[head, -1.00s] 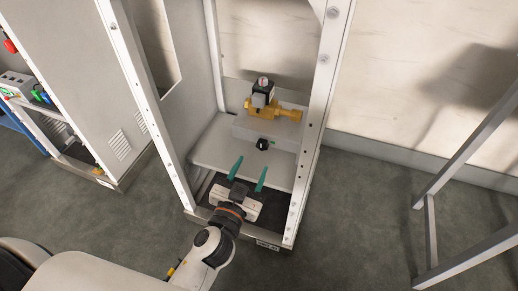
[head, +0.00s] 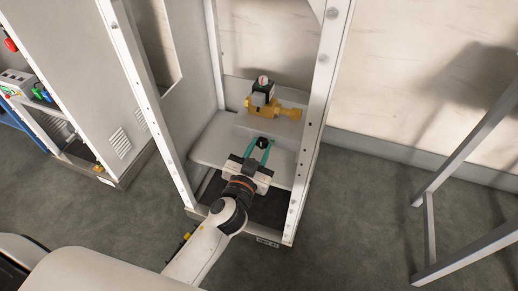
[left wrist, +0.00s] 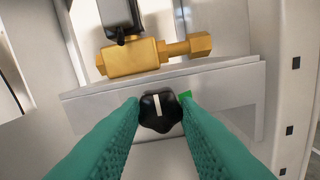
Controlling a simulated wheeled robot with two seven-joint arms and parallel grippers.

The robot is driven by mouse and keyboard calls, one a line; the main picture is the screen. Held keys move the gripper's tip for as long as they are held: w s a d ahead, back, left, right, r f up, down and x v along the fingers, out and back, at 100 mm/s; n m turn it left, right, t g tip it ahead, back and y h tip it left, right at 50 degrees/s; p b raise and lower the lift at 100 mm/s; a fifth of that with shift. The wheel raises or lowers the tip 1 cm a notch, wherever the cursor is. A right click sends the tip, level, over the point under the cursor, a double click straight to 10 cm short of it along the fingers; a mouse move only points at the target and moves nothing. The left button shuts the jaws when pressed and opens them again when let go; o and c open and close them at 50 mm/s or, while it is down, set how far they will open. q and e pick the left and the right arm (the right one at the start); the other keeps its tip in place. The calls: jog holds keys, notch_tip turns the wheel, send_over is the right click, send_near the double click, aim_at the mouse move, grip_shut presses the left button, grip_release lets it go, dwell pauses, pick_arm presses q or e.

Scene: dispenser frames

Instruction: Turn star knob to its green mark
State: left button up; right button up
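The black star knob (left wrist: 160,111) sits on the front face of a grey panel; its white pointer line points nearly straight up. The green mark (left wrist: 186,95) lies just up and right of the knob, partly hidden by the right-hand finger. My left gripper (head: 260,144) has its teal fingers on either side of the knob. In the left wrist view, the fingertips (left wrist: 161,108) appear to press against the knob's left and right edges. The knob also shows in the head view (head: 262,142). My right gripper is not in view.
A brass valve (head: 275,107) with a black and grey top stands behind and above the knob. The white frame's right post (head: 310,130) and left post (head: 150,110) flank my left arm. Another cabinet (head: 75,75) stands left.

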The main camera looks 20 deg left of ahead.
pick_arm(q)
jog(key=shift+c, duration=1.1)
